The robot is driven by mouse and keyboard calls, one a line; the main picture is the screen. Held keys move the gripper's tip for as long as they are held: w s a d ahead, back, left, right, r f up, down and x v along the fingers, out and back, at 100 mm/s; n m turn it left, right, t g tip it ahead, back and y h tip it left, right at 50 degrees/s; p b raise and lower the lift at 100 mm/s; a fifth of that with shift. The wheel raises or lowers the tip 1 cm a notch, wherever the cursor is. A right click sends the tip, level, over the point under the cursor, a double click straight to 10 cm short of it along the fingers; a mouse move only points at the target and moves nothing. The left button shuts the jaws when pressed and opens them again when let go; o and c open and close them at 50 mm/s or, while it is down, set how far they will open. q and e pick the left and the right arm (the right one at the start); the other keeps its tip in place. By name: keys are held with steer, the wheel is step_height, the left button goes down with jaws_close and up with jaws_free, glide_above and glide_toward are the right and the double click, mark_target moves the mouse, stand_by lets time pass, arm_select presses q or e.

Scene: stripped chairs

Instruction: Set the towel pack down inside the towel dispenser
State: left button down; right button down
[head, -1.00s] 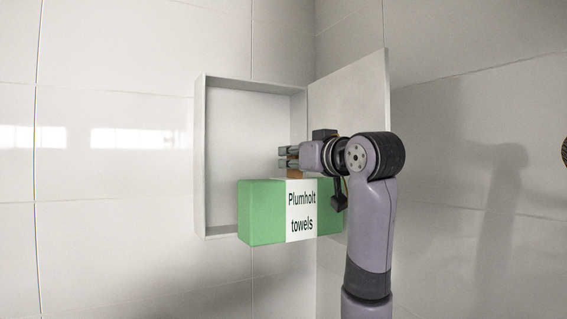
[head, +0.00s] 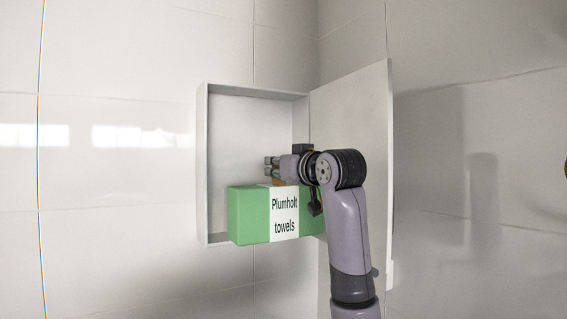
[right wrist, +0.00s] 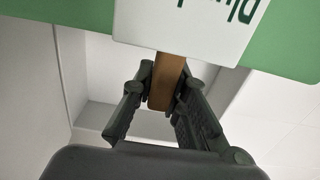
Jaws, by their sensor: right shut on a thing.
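The towel pack (head: 250,216) is a green box with a white label reading "Plumholt towels". It hangs in front of the lower part of the towel dispenser (head: 203,150), a white open wall box. How far the pack reaches into the dispenser I cannot tell. My right gripper (head: 270,167) is above the pack, shut on its brown tab. In the right wrist view the fingers (right wrist: 163,92) clasp the brown tab (right wrist: 166,80) below the pack's white label (right wrist: 190,25). My left gripper is not in view.
The dispenser's door (head: 350,130) stands open on the right, behind my right arm. Tiled walls (head: 100,180) meet in a corner there. The dispenser's upper interior (head: 245,130) looks empty.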

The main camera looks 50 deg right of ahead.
steer(key=p+x, duration=0.7)
steer(key=x, duration=0.4)
steer(key=shift+w+r, duration=0.15)
steer(key=shift+w+d, duration=0.1)
steer(key=shift+w, duration=0.15)
steer(key=shift+f, duration=0.45)
steer(key=shift+p, duration=0.3)
steer(key=shift+f+b, duration=0.55)
steer(key=shift+f, duration=0.2)
steer(key=c, duration=1.6)
jaws_free()
steer(key=shift+o, duration=0.4)
steer(key=shift+f, duration=0.1)
